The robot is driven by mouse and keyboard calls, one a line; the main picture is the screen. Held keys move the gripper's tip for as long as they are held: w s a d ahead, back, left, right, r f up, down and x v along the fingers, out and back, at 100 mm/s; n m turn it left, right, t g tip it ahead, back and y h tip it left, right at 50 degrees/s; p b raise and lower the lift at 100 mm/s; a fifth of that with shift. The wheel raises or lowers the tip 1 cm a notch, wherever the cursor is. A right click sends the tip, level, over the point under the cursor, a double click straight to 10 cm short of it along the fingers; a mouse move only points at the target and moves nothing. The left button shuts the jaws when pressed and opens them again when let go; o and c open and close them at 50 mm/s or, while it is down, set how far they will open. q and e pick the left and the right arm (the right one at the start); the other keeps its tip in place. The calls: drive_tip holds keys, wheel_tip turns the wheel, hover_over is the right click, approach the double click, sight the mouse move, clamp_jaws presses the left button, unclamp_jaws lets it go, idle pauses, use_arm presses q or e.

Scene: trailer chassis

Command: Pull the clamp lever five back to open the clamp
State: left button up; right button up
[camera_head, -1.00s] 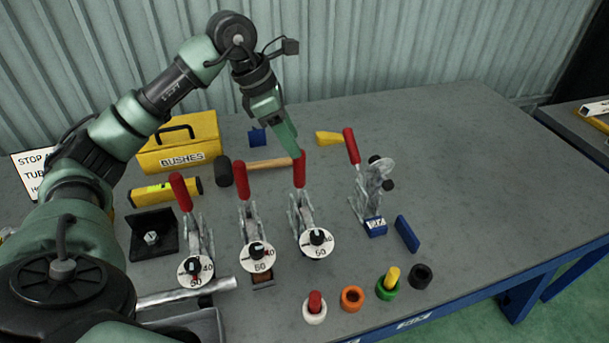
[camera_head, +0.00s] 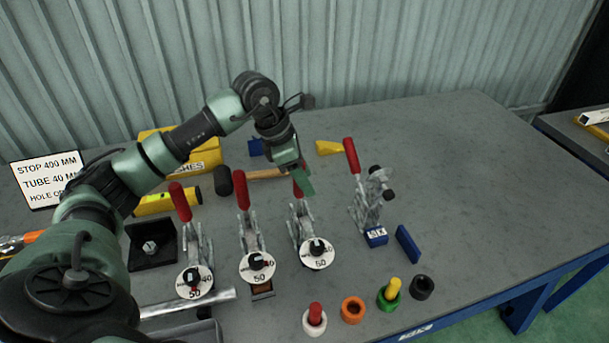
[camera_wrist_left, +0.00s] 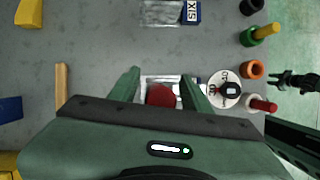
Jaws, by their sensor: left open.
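Several clamps with red lever handles stand on the bench. The third from the left (camera_head: 309,225), just left of the clamp labelled SIX (camera_head: 375,236), has its red lever handle (camera_head: 297,188) raised and partly hidden by my left gripper (camera_head: 305,188). In the left wrist view, my left gripper (camera_wrist_left: 160,85) is open, with one finger on each side of the red handle (camera_wrist_left: 160,96). I cannot tell whether either finger touches it. A white dial (camera_head: 317,252) shows at the clamp's front.
Two other clamps with red levers (camera_head: 180,202) (camera_head: 242,190) stand to the left. A hammer (camera_head: 262,174) and yellow boxes lie behind. Coloured bushes, including an orange one (camera_head: 351,305), stand at the front edge. The bench's right side is clear.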

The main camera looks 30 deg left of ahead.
use_arm(q)
drive_tip(key=shift+c, duration=0.3)
clamp_jaws()
idle(1.1)
